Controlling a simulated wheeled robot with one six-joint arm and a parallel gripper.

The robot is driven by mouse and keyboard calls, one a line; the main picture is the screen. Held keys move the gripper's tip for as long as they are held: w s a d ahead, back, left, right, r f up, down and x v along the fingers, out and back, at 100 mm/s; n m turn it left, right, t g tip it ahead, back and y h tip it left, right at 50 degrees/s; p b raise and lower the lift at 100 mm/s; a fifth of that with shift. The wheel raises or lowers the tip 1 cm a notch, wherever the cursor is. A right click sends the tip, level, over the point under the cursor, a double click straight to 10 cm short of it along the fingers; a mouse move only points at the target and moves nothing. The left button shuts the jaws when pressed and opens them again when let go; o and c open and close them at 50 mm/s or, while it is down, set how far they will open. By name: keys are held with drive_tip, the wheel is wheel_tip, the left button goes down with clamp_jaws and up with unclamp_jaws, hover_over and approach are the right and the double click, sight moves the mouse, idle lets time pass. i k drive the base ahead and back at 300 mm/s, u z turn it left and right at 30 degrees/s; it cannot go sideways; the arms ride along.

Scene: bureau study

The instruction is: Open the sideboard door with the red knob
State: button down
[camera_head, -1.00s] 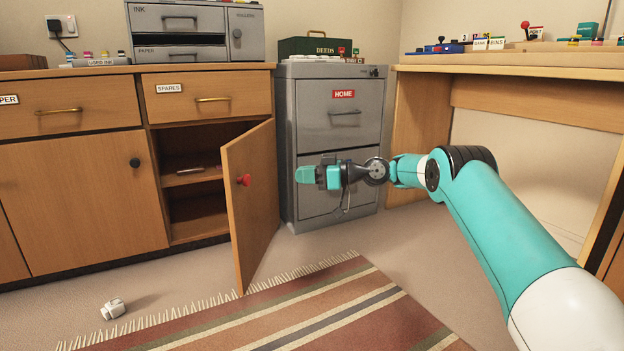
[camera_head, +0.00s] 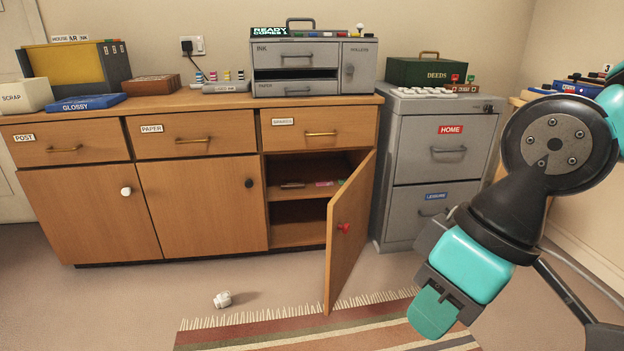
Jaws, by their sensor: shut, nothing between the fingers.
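The sideboard door with the red knob (camera_head: 350,236) stands wide open, swung out toward me on its right-hand hinge. The red knob (camera_head: 344,228) is on the door's face, near its free edge. The opened compartment shows a shelf (camera_head: 300,190) with small items on it. My gripper (camera_head: 436,312) is at the lower right, shut and empty, pointing down. It is to the right of the door and apart from it, nearer to me.
The sideboard (camera_head: 205,200) has other doors with a white knob and a black knob, both shut. A grey filing cabinet (camera_head: 418,165) stands right of the open door. A striped rug (camera_head: 300,332) and a small white object (camera_head: 222,299) lie on the floor.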

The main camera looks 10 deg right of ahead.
sight(349, 211)
drive_tip(key=u, duration=0.2)
drive_tip(key=i, duration=1.05)
drive_tip(key=z, duration=0.15)
